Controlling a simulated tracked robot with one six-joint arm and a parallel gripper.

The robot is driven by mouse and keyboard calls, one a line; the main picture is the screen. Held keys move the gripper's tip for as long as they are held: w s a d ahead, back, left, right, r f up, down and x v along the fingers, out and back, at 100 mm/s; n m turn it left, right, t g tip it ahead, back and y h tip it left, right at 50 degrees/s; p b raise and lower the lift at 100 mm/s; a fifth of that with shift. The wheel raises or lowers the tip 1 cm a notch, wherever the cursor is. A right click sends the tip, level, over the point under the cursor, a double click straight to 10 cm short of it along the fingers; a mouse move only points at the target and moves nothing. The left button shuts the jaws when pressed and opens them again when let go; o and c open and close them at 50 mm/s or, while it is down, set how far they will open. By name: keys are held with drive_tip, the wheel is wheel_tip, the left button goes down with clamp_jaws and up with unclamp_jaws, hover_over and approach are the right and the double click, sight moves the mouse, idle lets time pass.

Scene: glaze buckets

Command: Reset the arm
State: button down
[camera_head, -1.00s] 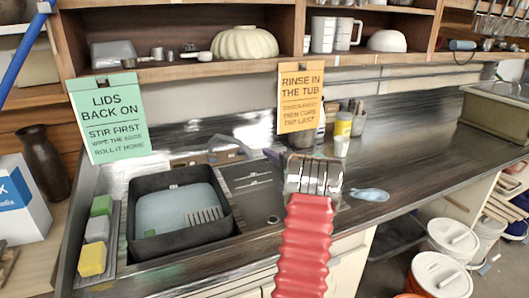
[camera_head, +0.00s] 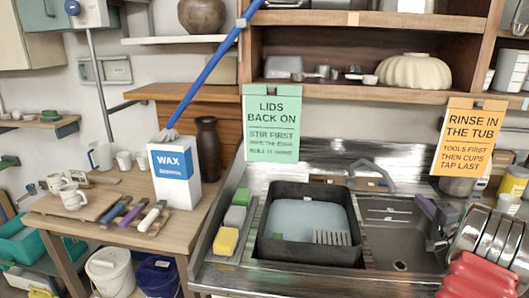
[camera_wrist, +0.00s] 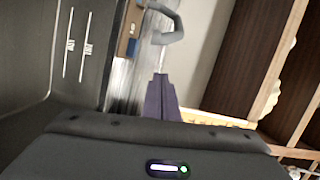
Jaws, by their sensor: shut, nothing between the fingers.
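My arm reaches in from the lower right of the head view, with its red sleeve and pale metal part. My gripper (camera_head: 424,203) has narrow purple fingers and shows in front of the steel sink counter (camera_head: 397,215). In the wrist view the fingers of my gripper (camera_wrist: 160,80) are together and point towards the grey tap (camera_wrist: 165,28), with nothing held between them. The dark wrist housing fills the bottom of that view.
A black tub (camera_head: 268,248) of pale water sits in the sink, with coloured sponges (camera_head: 227,241) at its left. A wooden table (camera_head: 100,220) holds a wax box (camera_head: 175,175), mugs and brushes. Signs hang from the shelf (camera_head: 380,92). Floor buckets (camera_head: 108,272) stand below.

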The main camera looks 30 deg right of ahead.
drive_tip(key=w+a+r+n+g+y, duration=0.1)
drive_tip(key=w+a+r+n+y, duration=0.3)
drive_tip(key=a, duration=0.6)
drive_tip(key=w+a+r+n+g+y, duration=0.1)
drive_tip(key=w+a+y, duration=0.3)
drive_tip(key=a, duration=0.6)
drive_tip(key=w+a+r+n+g+y, duration=0.1)
drive_tip(key=w+a+r+n+y, duration=0.1)
drive_tip(key=w+a, duration=0.6)
drive_tip(key=s+a+r+n+g+y, duration=0.1)
drive_tip(key=s+a+n+g, duration=0.2)
drive_tip(key=a, duration=0.9)
drive_tip(key=s+a+r+n+g+y, duration=0.1)
drive_tip(key=s+a+n+g+y, duration=0.1)
drive_tip(key=a, duration=1)
drive_tip(key=s+a+f+n+g+h, duration=0.1)
drive_tip(key=s+a+n+g, duration=0.2)
drive_tip(key=s+a, duration=0.5)
drive_tip(key=s+a+f+n+h, duration=0.1)
drive_tip(key=s+a, duration=0.3)
drive_tip(key=s, duration=0.4)
drive_tip(key=s+a+f+n+h, duration=0.1)
drive_tip(key=s+a+n+h, duration=0.3)
drive_tip(key=s, duration=0.4)
drive_tip(key=shift+a+f+g, duration=0.2)
drive_tip(key=shift+a+g, duration=0.2)
drive_tip(key=shift+a, duration=0.05)
